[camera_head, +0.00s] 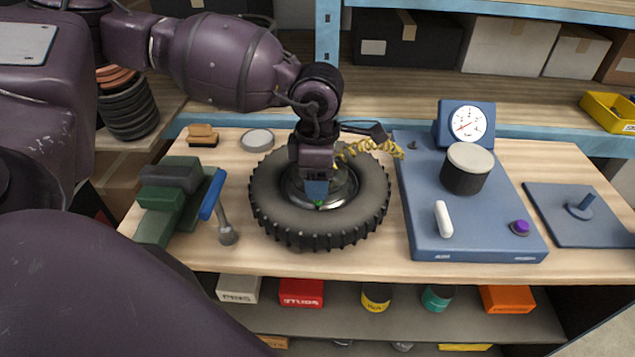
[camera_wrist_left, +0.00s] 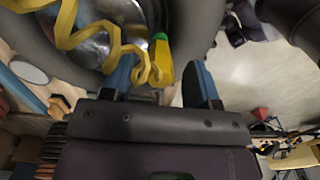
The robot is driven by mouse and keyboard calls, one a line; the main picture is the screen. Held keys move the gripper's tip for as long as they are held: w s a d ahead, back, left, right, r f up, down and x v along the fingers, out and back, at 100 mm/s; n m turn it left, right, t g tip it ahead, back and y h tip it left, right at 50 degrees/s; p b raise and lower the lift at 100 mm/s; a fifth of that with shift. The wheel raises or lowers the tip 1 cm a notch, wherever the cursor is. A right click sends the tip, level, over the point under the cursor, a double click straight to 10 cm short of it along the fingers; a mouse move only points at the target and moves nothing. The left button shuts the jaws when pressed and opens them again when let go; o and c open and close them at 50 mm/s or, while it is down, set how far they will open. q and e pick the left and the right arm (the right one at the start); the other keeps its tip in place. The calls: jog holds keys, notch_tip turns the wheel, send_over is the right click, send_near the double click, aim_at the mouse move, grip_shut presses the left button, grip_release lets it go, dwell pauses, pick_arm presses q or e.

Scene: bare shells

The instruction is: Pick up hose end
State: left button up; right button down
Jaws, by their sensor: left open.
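The yellow coiled hose (camera_head: 372,148) runs from the blue test unit's side toward my left gripper. In the left wrist view the hose end (camera_wrist_left: 162,58), yellow with a green tip, sits between the two blue fingers, with yellow coils beside it. In the head view only its green tip (camera_head: 319,204) shows clearly below the fingers. My left gripper (camera_head: 317,188) is open and points down over the hub of the black tire (camera_head: 275,218). It also shows in the left wrist view (camera_wrist_left: 160,72). Whether a finger touches the hose end I cannot tell. My right gripper is not in view.
The blue unit (camera_head: 420,225) with a gauge (camera_head: 467,124) and a dark cylinder (camera_head: 467,170) stands right of the tire. A green vise (camera_head: 170,200) is at left. A blue plate with a peg (camera_head: 580,212) lies far right. Shelves hold boxes behind and below.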

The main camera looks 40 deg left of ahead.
pick_arm(q)
jog(key=shift+f, duration=0.7)
jog(key=shift+c, duration=0.3)
jog(key=c, duration=0.5)
grip_shut()
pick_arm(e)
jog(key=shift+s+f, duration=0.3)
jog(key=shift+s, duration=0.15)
pick_arm(q)
jog(key=shift+r, duration=0.1)
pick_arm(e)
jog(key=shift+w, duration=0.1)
